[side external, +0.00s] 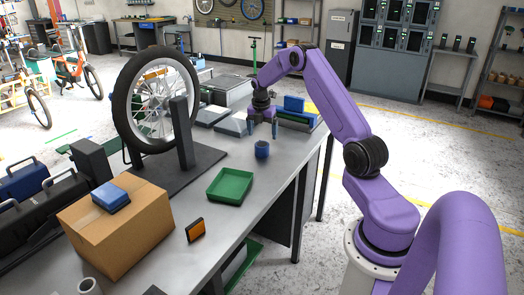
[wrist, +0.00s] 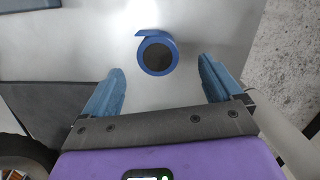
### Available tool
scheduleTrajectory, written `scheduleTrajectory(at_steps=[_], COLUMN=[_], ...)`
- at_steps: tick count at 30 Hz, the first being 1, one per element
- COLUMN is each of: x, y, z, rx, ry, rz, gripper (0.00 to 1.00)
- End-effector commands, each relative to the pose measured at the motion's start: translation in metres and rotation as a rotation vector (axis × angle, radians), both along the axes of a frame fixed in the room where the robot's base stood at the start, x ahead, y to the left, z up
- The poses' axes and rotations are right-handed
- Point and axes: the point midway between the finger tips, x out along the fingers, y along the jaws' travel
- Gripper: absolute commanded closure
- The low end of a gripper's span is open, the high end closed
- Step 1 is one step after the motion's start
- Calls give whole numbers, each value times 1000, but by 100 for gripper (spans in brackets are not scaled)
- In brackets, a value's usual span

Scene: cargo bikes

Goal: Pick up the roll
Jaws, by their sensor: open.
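A blue roll (side external: 262,149) stands on the grey workbench, to the right of the wheel stand in the side view. In the wrist view the roll (wrist: 157,54) shows from above as a blue ring with a dark centre and a loose end sticking out to the left. My gripper (side external: 262,133) is open and empty, above the bench and behind the roll in the side view. In the wrist view its two blue fingers (wrist: 158,73) are spread wide, with the roll ahead of the gap between them and not touching either finger.
A green tray (side external: 230,186) and an orange-faced block (side external: 195,230) lie nearer the front. A wheel (side external: 154,99) on a stand rises to the left. A cardboard box (side external: 117,228) carries a blue item. Grey and blue cases (side external: 233,126) lie near my gripper. Bench around the roll is clear.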

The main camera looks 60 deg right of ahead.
Motion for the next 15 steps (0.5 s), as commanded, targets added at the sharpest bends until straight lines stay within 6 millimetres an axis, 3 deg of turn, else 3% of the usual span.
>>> scheduleTrajectory(at_steps=[3, 11, 15], x=[1, 2, 3], y=[-2, -2, -2], z=[-16, -32, -53], rx=[0, 0, 2], ry=[1, 0, 2], rz=[1, 0, 0], gripper=[7, 7, 7])
